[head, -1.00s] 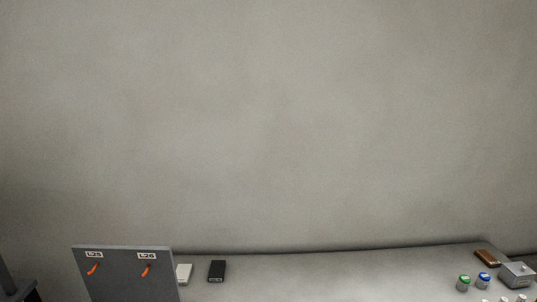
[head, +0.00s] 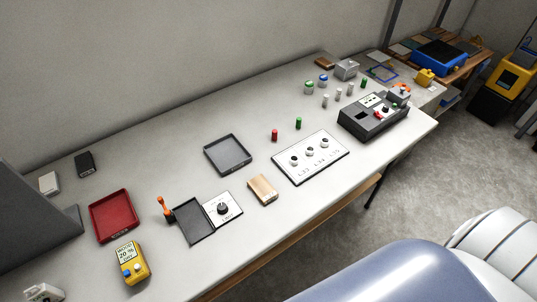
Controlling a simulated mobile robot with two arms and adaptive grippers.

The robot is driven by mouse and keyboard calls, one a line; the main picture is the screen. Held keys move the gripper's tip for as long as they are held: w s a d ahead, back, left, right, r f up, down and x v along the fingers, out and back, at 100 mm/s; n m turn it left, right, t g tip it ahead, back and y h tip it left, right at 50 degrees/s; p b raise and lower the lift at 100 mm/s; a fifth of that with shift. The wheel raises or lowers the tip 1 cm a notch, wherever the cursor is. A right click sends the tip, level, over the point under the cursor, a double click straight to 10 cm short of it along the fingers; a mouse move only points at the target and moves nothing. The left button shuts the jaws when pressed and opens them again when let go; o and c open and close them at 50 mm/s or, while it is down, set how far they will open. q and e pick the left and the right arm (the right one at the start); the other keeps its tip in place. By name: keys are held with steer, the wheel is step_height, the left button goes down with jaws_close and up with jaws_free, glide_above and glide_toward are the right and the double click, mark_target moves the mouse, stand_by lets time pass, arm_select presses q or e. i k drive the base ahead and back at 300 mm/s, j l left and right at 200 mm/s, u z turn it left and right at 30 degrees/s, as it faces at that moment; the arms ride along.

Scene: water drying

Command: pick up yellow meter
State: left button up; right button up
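The yellow meter (head: 132,264) lies on the white table (head: 240,247) in the lower left of the head view, near the table's front edge. It has a pale display reading about 20 and blue and white knobs or buttons below. It is just below the red tray and nothing covers it. Neither of my grippers shows in the head view.
A red tray (head: 112,236) sits just behind the meter. A black tray (head: 194,222) and an orange-handled lever (head: 162,207) are to its right. A grey panel (head: 28,215) stands at the left edge. A white-blue rounded shape fills the lower right.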

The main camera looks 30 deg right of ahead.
mark_target(129, 254)
steer(key=z, duration=0.65)
steer(key=u, duration=1.45)
steer(key=k, duration=0.1)
